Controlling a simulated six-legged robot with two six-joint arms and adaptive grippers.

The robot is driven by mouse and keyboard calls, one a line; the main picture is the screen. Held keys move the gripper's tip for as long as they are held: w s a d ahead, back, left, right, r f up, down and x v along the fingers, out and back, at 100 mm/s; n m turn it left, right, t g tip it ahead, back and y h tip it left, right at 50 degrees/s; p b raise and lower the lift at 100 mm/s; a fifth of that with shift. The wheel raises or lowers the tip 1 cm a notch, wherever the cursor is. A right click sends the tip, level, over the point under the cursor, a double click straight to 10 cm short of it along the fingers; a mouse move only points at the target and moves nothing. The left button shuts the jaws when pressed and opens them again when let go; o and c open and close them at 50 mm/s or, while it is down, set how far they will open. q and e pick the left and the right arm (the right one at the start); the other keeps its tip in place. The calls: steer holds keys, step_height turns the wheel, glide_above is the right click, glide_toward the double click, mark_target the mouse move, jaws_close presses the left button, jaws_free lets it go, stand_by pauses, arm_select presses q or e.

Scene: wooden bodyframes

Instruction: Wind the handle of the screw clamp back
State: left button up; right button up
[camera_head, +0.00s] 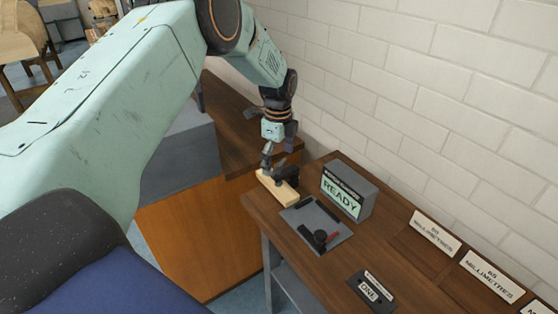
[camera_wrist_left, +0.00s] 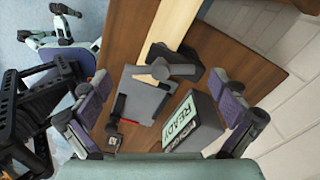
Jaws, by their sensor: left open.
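The dark screw clamp (camera_head: 290,176) sits at the end of a pale wooden bar (camera_head: 268,190), at the bench's far left corner. In the left wrist view the clamp (camera_wrist_left: 182,70) shows a round grey end and a short arm near the middle of the picture. My left gripper (camera_head: 278,152) points down just above the clamp, and in the head view it partly covers it. Its two fingers stand wide apart in the left wrist view (camera_wrist_left: 165,95), with the clamp beyond and between them. I cannot tell any contact. My right gripper is not in view.
Beside the clamp stands a grey box reading READY (camera_head: 342,196). A grey plate (camera_head: 335,246) with a black knob and red lever lies before it. An INO-like label block (camera_head: 370,291) and millimetre signs (camera_head: 436,233) lie right. A brick wall (camera_head: 400,90) closes the back.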

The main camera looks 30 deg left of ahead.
arm_select(q)
steer(key=shift+s, duration=0.2)
steer(key=shift+w+f, duration=0.15)
steer(key=shift+w, duration=0.05)
steer(key=shift+w+f, duration=0.1)
steer(key=shift+w, duration=0.05)
steer(key=c, duration=0.3)
steer(key=shift+s, duration=0.2)
steer(key=c, duration=0.8)
steer(key=shift+c, duration=0.2)
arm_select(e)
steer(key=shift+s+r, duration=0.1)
arm_select(q)
steer(key=shift+n, duration=0.4)
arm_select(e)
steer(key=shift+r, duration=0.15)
